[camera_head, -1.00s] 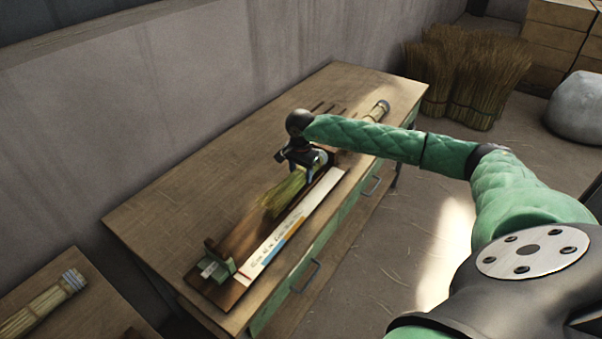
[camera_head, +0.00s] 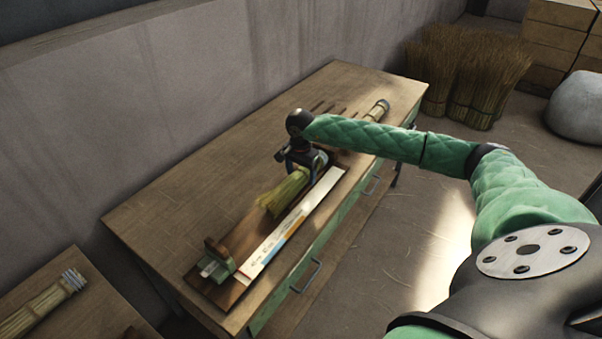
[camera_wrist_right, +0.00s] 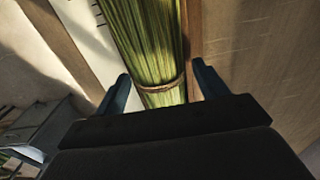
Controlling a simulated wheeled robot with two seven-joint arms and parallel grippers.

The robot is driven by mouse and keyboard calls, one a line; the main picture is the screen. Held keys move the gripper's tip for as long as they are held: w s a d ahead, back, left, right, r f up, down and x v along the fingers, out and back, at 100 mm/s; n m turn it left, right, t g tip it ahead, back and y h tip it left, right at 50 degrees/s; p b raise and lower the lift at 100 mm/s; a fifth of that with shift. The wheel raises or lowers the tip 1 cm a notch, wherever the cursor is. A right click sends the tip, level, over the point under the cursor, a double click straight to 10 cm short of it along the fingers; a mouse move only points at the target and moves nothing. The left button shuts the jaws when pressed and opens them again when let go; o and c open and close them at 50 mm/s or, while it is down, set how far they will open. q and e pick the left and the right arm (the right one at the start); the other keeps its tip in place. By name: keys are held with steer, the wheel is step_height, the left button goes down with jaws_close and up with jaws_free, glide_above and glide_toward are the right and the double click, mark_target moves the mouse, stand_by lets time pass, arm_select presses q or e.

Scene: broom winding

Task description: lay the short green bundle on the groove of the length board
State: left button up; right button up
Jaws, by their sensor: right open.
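The short green bundle (camera_head: 285,192) lies along the length board (camera_head: 238,240), beside its white scale strip (camera_head: 295,222). It also fills the middle of the right wrist view (camera_wrist_right: 150,45), where a tie band crosses it. My right gripper (camera_head: 303,170) is over the bundle's far end. In the right wrist view its two fingers (camera_wrist_right: 160,88) stand apart, one on each side of the bundle, with gaps visible. The gripper hides the bundle's far end in the head view. I cannot tell how deep the bundle sits in the groove. My left gripper is not in view.
A stop block (camera_head: 217,262) stands at the board's near end. A bundle (camera_head: 45,305) lies on a second table at lower left. The workbench's left side (camera_head: 190,185) is clear, with the wall behind.

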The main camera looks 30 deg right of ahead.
steer(key=shift+r, duration=0.15)
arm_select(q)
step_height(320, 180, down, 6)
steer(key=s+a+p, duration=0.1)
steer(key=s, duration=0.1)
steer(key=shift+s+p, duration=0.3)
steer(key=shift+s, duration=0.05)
arm_select(e)
step_height(320, 180, up, 8)
steer(key=shift+f, duration=0.25)
